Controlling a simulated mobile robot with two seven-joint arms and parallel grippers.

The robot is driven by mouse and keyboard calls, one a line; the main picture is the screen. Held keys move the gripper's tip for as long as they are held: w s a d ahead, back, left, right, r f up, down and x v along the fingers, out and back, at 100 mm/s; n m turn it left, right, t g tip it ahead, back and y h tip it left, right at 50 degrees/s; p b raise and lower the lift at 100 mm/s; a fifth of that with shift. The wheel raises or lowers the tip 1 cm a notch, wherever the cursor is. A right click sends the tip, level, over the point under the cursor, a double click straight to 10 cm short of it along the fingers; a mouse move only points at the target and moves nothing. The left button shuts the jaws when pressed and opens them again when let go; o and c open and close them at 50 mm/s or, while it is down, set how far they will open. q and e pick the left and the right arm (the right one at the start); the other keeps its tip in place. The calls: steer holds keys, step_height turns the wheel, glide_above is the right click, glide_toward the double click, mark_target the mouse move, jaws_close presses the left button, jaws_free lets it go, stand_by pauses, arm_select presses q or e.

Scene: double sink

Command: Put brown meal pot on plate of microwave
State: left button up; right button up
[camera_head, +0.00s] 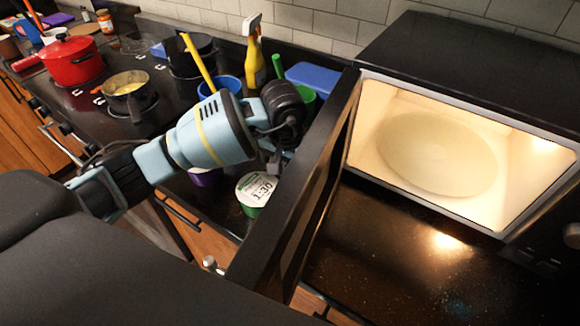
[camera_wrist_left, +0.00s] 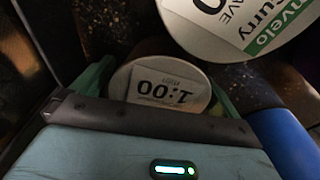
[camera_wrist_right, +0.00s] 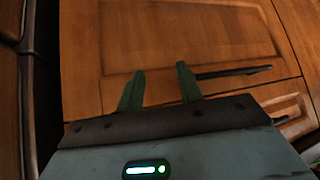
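My left gripper (camera_wrist_left: 160,72) has its fingers wide apart, one on each side of a pot (camera_wrist_left: 150,88) whose pale lid reads 1:00. A little brownish side shows beyond the lid; whether the fingers touch it I cannot tell. In the head view my left arm crosses the counter and its fingers are hidden. The microwave (camera_head: 362,172) is open and lit, with a round pale plate (camera_head: 437,155), empty, inside. My right gripper (camera_wrist_right: 160,85) is empty, fingers apart, before wooden cabinet fronts (camera_wrist_right: 215,45).
A green pot with a 1:30 lid (camera_head: 258,189) and a purple pot (camera_head: 205,178) stand left of the open microwave door (camera_head: 300,190). Another pot lid (camera_wrist_left: 240,22) is close in the left wrist view. A yellow spray bottle (camera_head: 254,60) and blue box (camera_head: 315,78) stand behind.

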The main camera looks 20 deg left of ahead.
arm_select(q)
steer(key=shift+r, duration=0.15)
steer(key=shift+r, duration=0.25)
steer(key=r, duration=0.3)
steer(key=s+r, duration=0.1)
steer(key=r, duration=0.7)
steer(key=shift+s+r, duration=0.2)
steer(key=shift+s, duration=0.05)
